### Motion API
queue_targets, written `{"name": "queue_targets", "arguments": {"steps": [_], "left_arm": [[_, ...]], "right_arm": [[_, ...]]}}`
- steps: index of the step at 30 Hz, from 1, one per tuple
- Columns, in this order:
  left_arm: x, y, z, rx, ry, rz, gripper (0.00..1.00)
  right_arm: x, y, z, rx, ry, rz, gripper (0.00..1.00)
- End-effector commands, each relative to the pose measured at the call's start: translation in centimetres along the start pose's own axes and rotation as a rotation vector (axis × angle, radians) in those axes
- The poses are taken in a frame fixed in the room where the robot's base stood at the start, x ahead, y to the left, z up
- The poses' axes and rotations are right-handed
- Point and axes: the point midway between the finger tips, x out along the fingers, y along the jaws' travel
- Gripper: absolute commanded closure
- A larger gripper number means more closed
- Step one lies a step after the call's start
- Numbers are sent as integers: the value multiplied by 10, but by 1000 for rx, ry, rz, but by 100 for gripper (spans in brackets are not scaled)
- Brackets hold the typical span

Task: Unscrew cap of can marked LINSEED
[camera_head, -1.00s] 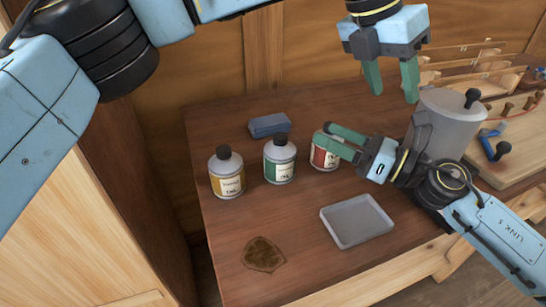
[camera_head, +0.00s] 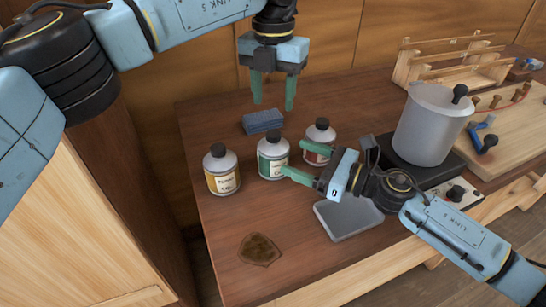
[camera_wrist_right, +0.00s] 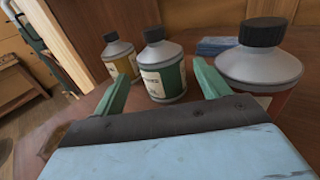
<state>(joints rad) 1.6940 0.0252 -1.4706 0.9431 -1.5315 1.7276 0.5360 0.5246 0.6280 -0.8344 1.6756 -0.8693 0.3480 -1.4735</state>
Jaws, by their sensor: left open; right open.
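Three grey cans with black screw caps stand upright on the brown bench: a yellow-label can (camera_head: 222,172), a green-label can (camera_head: 272,157) and a red-label can (camera_head: 319,135). The printing is too small to read, so I cannot tell which is LINSEED. My right gripper (camera_head: 281,157) is open, its green fingers pointing at the green-label can. In the right wrist view, the green-label can (camera_wrist_right: 170,82) shows between the fingertips; whether they touch it is unclear. The red-label can (camera_wrist_right: 262,68) is close on the right. My left gripper (camera_head: 273,98) is open, empty, pointing down above the blue block.
A blue block (camera_head: 262,122) lies behind the cans. A grey tray (camera_head: 350,218) lies below my right gripper. A large grey pot (camera_head: 430,125) stands on a dark plate at right, beside a wooden board with tools. A brown patch (camera_head: 259,250) marks the clear front bench.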

Motion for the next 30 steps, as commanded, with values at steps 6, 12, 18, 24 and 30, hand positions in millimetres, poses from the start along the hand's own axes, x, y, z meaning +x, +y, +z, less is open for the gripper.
{"name": "queue_targets", "arguments": {"steps": [6, 12, 18, 24, 30], "left_arm": [[0, 0, 0, 1, -1, -1, 52], [0, 0, 0, 1, -1, -1, 52], [0, 0, 0, 2, -1, -1, 52], [0, 0, 0, 2, -1, -1, 52], [0, 0, 0, 2, -1, -1, 52]], "right_arm": [[39, 1, -4, 0, -2, 2, 25], [65, 0, -4, 1, -1, 0, 25], [75, 0, -4, 1, 0, 0, 25], [75, 0, -4, 1, 0, 0, 25], [75, 0, -4, 1, 0, 0, 45]]}}
